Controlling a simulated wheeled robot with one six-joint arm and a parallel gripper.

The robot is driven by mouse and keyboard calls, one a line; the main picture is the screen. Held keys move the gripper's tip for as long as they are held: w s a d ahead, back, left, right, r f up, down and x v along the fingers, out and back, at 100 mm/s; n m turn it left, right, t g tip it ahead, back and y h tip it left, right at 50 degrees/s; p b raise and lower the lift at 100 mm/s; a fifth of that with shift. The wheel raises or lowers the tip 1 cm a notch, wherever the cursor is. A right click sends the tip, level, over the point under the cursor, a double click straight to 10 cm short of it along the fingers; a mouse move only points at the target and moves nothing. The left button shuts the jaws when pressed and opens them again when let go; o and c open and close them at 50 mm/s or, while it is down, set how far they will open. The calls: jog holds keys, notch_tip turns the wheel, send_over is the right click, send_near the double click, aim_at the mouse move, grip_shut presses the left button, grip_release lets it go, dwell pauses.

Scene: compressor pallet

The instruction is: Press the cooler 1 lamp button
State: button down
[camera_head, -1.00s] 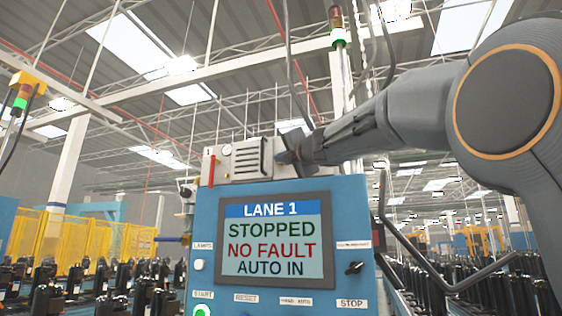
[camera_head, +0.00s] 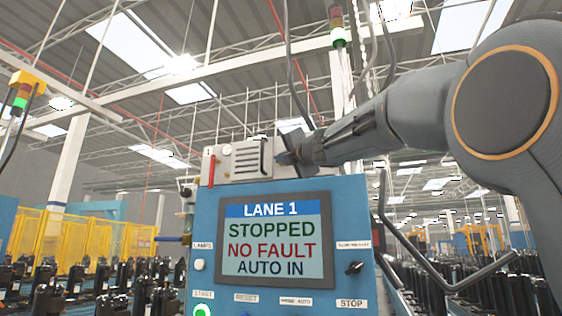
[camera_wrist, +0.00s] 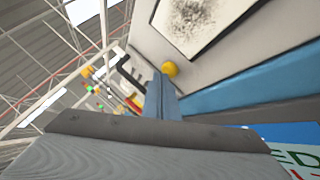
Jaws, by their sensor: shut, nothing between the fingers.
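My gripper (camera_head: 290,160) is at the right side of the pale grey box (camera_head: 245,158) on top of the blue LANE 1 panel. In the wrist view its narrow fingers (camera_wrist: 161,92) are together, with nothing seen between them. A round yellow knob or button (camera_wrist: 170,68) shows just beyond the fingertips, beside the grey box face; I cannot tell whether they touch. No lettering naming cooler 1 is readable. The box has a small label "1", a vent and a small round pale part (camera_head: 227,150). A white button (camera_head: 199,265) sits under the LAMPS label on the blue panel.
The LANE 1 screen (camera_head: 272,240) reads STOPPED, NO FAULT, AUTO IN. A green-lit START button (camera_head: 202,311) and a black selector (camera_head: 354,268) are on the panel. A bent grey bar (camera_head: 440,280) is at right. Many black compressors stand behind.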

jog(key=shift+s, duration=0.15)
jog(key=s, duration=0.2)
jog(key=s+a, duration=0.2)
jog(key=s, duration=0.1)
jog(key=shift+s, duration=0.3)
dwell(0.3)
dwell(0.4)
